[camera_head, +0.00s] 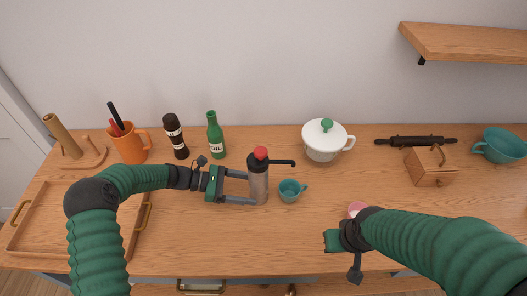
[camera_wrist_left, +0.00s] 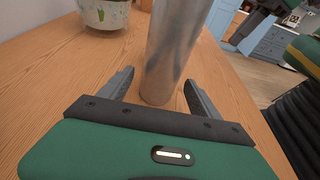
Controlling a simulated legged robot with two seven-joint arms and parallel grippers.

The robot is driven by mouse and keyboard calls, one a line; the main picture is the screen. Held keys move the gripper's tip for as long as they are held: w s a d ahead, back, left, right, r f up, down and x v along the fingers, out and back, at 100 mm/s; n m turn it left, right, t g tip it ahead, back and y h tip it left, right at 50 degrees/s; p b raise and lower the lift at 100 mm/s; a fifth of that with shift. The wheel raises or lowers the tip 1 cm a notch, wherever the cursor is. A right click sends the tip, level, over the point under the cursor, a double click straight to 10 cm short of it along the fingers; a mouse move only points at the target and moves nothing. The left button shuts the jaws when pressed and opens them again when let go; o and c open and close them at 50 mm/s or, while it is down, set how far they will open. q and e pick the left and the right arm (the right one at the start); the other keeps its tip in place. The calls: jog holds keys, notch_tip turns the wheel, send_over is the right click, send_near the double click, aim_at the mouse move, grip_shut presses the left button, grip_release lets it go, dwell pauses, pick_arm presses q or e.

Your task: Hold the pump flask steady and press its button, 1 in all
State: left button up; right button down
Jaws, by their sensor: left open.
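The pump flask (camera_head: 259,180) stands upright on the wooden counter, with a grey metal body, a black top and spout pointing right, and a red button (camera_head: 260,153) on top. My left gripper (camera_head: 254,188) is open, with one finger on each side of the flask's body. In the left wrist view the flask's lower body (camera_wrist_left: 175,50) rises between the finger tips, with a gap visible to the fingers; its top is out of that view. My right gripper (camera_head: 330,240) is low over the front of the counter, right of the flask; its fingers are not clearly visible.
A teal cup (camera_head: 290,192) stands just right of the flask, under the spout side. A green oil bottle (camera_head: 216,136), a dark bottle (camera_head: 175,137) and an orange mug (camera_head: 129,146) stand behind left. A white lidded pot (camera_head: 322,144) is behind right. A pink item (camera_head: 357,208) lies by my right wrist.

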aim_at(268, 198)
pick_arm(q)
jog(key=b+x, duration=0.1)
jog(key=x, duration=0.5)
jog(key=shift+a+f, duration=0.1)
jog(key=shift+f, duration=0.05)
jog(key=shift+d, duration=0.55)
jog(key=shift+a, duration=0.3)
jog(key=c, duration=0.9)
dwell(0.5)
